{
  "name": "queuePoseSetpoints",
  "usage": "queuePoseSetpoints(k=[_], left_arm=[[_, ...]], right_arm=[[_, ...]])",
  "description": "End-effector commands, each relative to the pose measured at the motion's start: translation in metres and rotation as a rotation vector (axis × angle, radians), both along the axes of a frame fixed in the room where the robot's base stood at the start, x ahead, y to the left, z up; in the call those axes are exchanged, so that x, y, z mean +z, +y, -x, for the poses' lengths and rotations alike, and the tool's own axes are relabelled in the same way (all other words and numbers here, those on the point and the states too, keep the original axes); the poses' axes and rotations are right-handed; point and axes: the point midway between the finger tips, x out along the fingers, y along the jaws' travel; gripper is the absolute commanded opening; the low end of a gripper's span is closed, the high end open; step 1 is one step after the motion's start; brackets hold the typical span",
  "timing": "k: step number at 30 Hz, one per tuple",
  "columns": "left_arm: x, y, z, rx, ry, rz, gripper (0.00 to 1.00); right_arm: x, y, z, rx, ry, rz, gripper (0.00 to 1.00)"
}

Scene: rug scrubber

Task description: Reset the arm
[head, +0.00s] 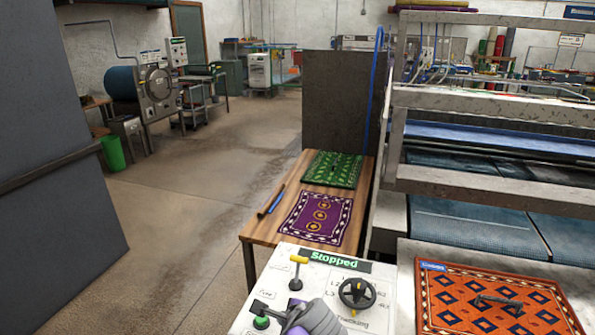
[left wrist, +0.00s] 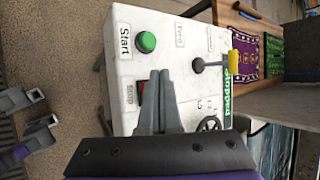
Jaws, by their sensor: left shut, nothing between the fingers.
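My left gripper (head: 276,314) is over the front part of the white control panel (head: 330,285). In the left wrist view, its two grey fingers (left wrist: 160,82) are together and empty, beside the partly covered red Stop button (left wrist: 143,89). The green Start button (left wrist: 146,42) lies beyond the fingertips and shows in the head view (head: 261,323). The yellow-handled Feed lever (head: 298,261) stands behind. The display (head: 335,258) reads "Stopped". A black tracking wheel (head: 356,293) is at right. My right gripper (left wrist: 45,110) shows at the wrist view's left edge, fingers apart.
A wooden table (head: 262,232) behind the panel holds a purple rug (head: 317,216), a green rug (head: 330,169) and a tool (head: 271,201). An orange rug (head: 455,290) lies at the right, before the large machine (head: 470,225). The concrete floor (head: 170,215) at left is clear.

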Motion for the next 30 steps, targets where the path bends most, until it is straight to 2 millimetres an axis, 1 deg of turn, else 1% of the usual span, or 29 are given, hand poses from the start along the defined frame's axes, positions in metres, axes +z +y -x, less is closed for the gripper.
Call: queuePoseSetpoints(k=[1, 2, 3, 5, 6, 8, 9, 10, 12, 15, 18, 21, 30], left_arm=[[-0.003, 0.027, 0.015, 0.101, 0.002, 0.081, 0.0], [-0.007, 0.041, 0.025, 0.172, 0.003, 0.143, 0.0], [-0.012, 0.059, 0.04, 0.276, 0.002, 0.234, 0.0], [-0.02, 0.084, 0.066, 0.444, -0.005, 0.375, 0.0], [-0.026, 0.098, 0.083, 0.557, -0.012, 0.468, 0.0], [-0.036, 0.115, 0.108, 0.726, -0.025, 0.604, 0.0], [-0.042, 0.124, 0.123, 0.834, -0.036, 0.69, 0.0], [-0.046, 0.129, 0.134, 0.912, -0.044, 0.752, 0.0], [-0.056, 0.138, 0.156, 1.075, -0.064, 0.88, 0.0], [-0.067, 0.144, 0.178, 1.253, -0.088, 1.021, 0.0], [-0.074, 0.146, 0.19, 1.362, -0.102, 1.107, 0.0], [-0.076, 0.146, 0.195, 1.408, -0.108, 1.145, 0.0], [-0.077, 0.146, 0.195, 1.412, -0.108, 1.149, 0.0]], right_arm=[[0.002, 0.0, -0.001, 0.0, -0.001, 0.0, 0.5], [0.003, 0.0, -0.001, 0.0, -0.002, 0.0, 0.5], [0.004, 0.0, -0.001, 0.0, -0.002, 0.0, 0.5], [0.006, 0.0, -0.002, 0.0, -0.003, 0.0, 0.5], [0.008, 0.0, -0.002, 0.0, -0.004, 0.0, 0.5], [0.009, 0.0, -0.003, 0.0, -0.005, 0.0, 0.5], [0.01, 0.0, -0.003, 0.0, -0.005, 0.0, 0.5], [0.011, 0.0, -0.003, 0.0, -0.006, 0.0, 0.5], [0.013, 0.0, -0.004, 0.0, -0.007, 0.0, 0.5], [0.014, 0.0, -0.004, 0.0, -0.008, 0.0, 0.5], [0.015, 0.0, -0.004, 0.0, -0.008, 0.0, 0.5], [0.015, 0.0, -0.004, 0.0, -0.008, 0.0, 0.5], [0.015, 0.0, -0.004, 0.0, -0.008, 0.0, 0.5]])
